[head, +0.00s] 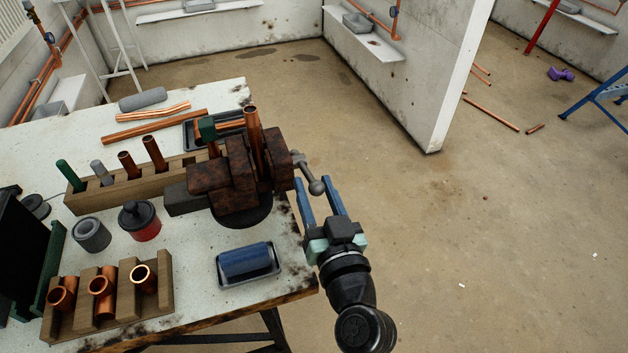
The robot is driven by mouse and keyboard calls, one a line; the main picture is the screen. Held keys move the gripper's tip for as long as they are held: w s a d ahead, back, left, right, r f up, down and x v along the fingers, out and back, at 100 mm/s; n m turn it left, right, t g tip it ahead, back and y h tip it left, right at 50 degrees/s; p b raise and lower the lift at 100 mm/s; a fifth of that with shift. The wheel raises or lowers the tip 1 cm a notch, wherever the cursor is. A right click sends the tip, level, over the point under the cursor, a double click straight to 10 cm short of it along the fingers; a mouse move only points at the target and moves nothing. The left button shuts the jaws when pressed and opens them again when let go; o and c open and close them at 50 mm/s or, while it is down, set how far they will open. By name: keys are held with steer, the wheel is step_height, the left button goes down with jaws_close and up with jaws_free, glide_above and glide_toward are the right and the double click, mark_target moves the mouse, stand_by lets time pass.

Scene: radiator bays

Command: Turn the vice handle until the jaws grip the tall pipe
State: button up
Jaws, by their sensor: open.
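The vice (222,182) is a rusty brown block with a dark round base, standing near the right edge of the workbench. The tall copper pipe (254,140) stands upright at its jaws; I cannot tell whether the jaws touch it. The grey vice handle (308,174) with a ball end sticks out on the vice's right side, past the bench edge. My gripper (319,184) is just below the handle, with two blue fingers pointing up towards it. The fingers are apart and hold nothing; the ball end appears between or just above their tips.
The bench (190,265) also bears a wooden rack (135,188) of pipes, a block of copper fittings (107,300), a blue roll in a tray (248,264) and a red-black pot (140,220). Open floor (440,240) lies right of the bench, with a partition wall (425,75) behind.

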steer(key=shift+w+a, duration=0.15)
steer(key=shift+w, duration=0.25)
steer(key=shift+c, duration=0.2)
jaws_close()
stand_by(1.1)
